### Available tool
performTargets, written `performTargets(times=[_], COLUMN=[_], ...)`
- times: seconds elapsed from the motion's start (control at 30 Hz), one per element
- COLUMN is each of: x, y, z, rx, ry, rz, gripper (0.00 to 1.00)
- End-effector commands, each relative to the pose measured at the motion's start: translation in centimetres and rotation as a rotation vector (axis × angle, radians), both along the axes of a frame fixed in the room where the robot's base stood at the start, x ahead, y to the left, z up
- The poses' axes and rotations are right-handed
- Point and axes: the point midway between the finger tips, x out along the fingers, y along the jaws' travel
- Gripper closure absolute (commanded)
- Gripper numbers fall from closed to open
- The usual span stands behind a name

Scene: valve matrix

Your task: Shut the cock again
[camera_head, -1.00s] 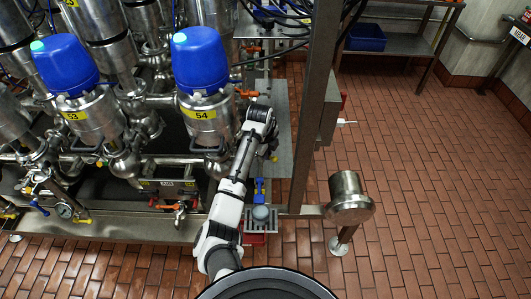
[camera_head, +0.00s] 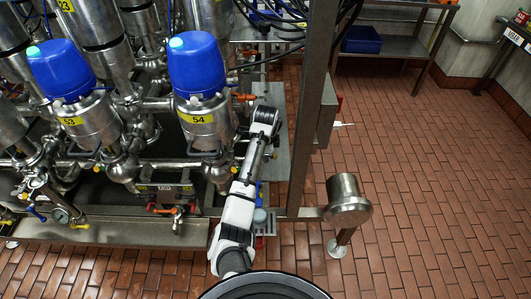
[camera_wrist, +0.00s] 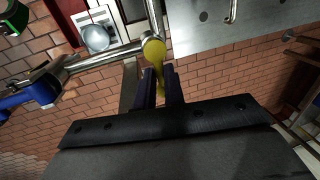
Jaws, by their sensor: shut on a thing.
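The cock has a yellow handle (camera_wrist: 157,56) on the end of a steel pipe (camera_wrist: 105,56), seen in the wrist view. My gripper (camera_wrist: 161,80) is shut on the lower, narrow part of this yellow handle, which hangs between its two dark fingers. The cock's inside cannot be seen. In the head view my arm reaches up beside the valve with label 54 (camera_head: 204,122), and my fingers and the held handle cannot be made out there.
A blue-handled valve (camera_wrist: 32,94) sits at left in the wrist view, near the pipe. A grey ball-shaped thing (camera_wrist: 96,38) lies beyond the pipe. In the head view, a steel post (camera_head: 312,110) and a round steel foot part (camera_head: 346,200) stand to the right; tiled floor there is open.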

Motion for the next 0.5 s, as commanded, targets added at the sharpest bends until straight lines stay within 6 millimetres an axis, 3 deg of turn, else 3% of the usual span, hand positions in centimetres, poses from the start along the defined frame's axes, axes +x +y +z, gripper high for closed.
performTargets(times=[0.3,0.33,0.5], x=[0.08,0.08,0.06], y=[0.06,0.06,0.05], z=[0.11,0.12,0.09], rx=[0.0,0.0,0.0], ry=[-0.003,-0.003,-0.002], rz=[0.004,0.004,0.003], gripper=[1.0,0.87,0.67])
